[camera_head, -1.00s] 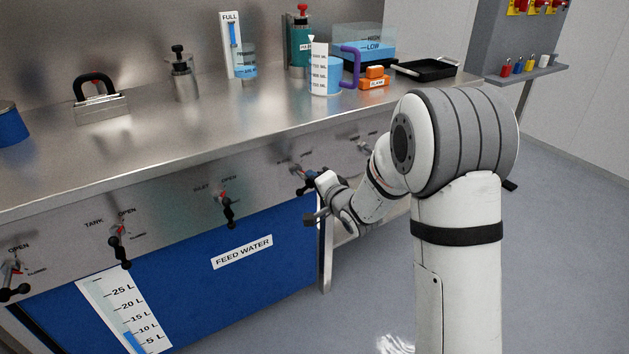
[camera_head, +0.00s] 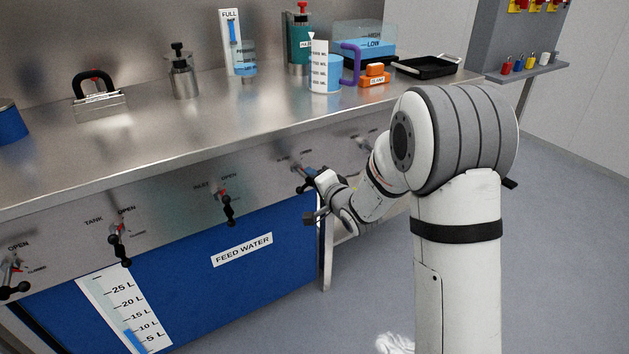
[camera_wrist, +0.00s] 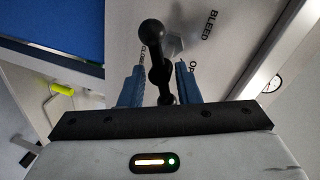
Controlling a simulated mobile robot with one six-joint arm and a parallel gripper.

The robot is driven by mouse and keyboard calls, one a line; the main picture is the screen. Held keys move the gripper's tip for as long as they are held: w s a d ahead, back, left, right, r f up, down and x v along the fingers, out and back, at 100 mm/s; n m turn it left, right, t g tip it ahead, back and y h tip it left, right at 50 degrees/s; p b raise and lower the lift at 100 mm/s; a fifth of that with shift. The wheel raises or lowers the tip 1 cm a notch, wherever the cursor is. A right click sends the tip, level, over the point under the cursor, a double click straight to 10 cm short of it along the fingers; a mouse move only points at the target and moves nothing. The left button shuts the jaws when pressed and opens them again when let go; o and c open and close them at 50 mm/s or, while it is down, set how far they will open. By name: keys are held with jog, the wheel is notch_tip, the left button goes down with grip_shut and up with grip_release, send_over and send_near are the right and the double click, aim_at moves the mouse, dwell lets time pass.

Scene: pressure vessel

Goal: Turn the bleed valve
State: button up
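The bleed valve's black handle (camera_wrist: 158,68), with a ball at its end, shows in the wrist view beside the word BLEED on the metal panel. My gripper (camera_wrist: 161,75) has its two blue fingers on either side of the handle. A gap shows by each finger, so it is open around the handle and not clamped on it. In the head view my gripper (camera_head: 312,176) is at the front panel, right of the inlet valve. It hides part of the bleed valve (camera_head: 301,189) there.
To the left on the panel are the inlet valve (camera_head: 226,203) and the tank valve (camera_head: 119,240). The blue feed water tank (camera_head: 190,285) is below. The bench top (camera_head: 230,125) above holds several containers. Clear floor (camera_head: 560,270) lies to the right.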

jog(key=p+v, duration=0.1)
jog(key=v, duration=0.7)
jog(key=shift+p, duration=0.3)
jog(key=shift+o, duration=0.3)
jog(key=shift+w+f, duration=0.1)
